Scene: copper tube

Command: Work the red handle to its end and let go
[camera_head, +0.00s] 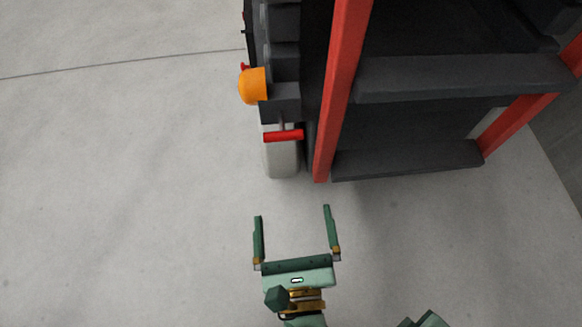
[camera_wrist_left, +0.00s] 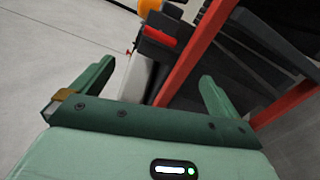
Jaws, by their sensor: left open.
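The red handle (camera_head: 283,136) is a short horizontal bar on the left side of a dark machine, above a pale rounded cylinder (camera_head: 281,160). It also shows in the left wrist view (camera_wrist_left: 160,37), ahead of the fingers. My left gripper (camera_head: 292,212) is open and empty, below the handle in the head view and clearly apart from it. Its two green fingers point toward the machine. Both fingers also show in the left wrist view (camera_wrist_left: 152,75). My right gripper is not clearly visible; only a small green part shows at the bottom edge.
An orange rounded knob (camera_head: 252,86) sits just above and left of the handle. A red upright post (camera_head: 340,90) stands close to its right, with dark shelves (camera_head: 460,78) beyond. The pale floor (camera_head: 120,190) is clear to the left and around my gripper.

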